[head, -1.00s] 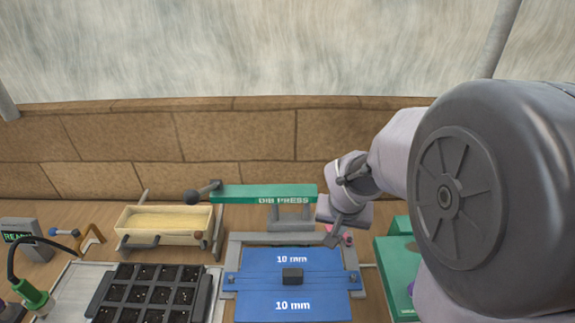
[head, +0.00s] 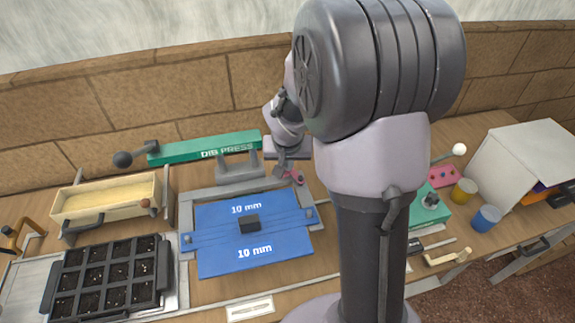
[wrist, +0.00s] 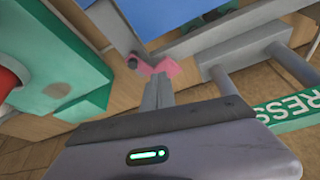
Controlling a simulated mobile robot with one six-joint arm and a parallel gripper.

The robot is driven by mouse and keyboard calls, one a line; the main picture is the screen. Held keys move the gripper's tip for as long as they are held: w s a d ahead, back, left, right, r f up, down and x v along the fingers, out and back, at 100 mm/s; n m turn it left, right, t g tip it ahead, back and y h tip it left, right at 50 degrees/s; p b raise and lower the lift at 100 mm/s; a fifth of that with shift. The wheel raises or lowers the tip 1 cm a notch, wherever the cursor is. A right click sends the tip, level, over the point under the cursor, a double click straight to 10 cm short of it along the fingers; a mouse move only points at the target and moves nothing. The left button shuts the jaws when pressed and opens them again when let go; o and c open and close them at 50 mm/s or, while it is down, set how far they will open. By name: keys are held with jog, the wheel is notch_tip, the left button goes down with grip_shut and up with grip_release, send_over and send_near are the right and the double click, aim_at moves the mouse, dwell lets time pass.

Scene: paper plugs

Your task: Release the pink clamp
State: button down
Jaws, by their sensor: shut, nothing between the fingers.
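The pink clamp (head: 295,177) sits at the far right corner of the grey frame (head: 186,215) around the blue 10 mm plate (head: 220,262). In the wrist view the pink clamp (wrist: 160,68) shows just beyond my fingertips, beside a grey bar of the frame. My gripper (head: 281,172) points down at this corner from behind the plate. In the wrist view its fingers (wrist: 158,82) are together with nothing between them. Their tips look very close to the clamp; I cannot tell whether they touch it. The fingers and my arm partly cover the clamp in the head view.
The green DIB PRESS lever (head: 205,147) stands just left of my gripper. A seed tray (head: 64,280) and a wooden box (head: 105,195) lie to the left. A green block (head: 425,212), yellow cup (head: 464,191) and blue cup (head: 486,218) stand right of my arm.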

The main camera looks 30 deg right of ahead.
jog(key=shift+w+d+f+m+b, duration=0.2)
jog(key=shift+w+f+m+b, duration=0.15)
jog(key=shift+b, duration=0.4)
jog(key=shift+d+r+m+b, duration=0.15)
jog(key=shift+m+b, duration=0.1)
jog(key=shift+b, duration=0.15)
jog(key=shift+r, duration=0.3)
jog(key=shift+w, duration=0.1)
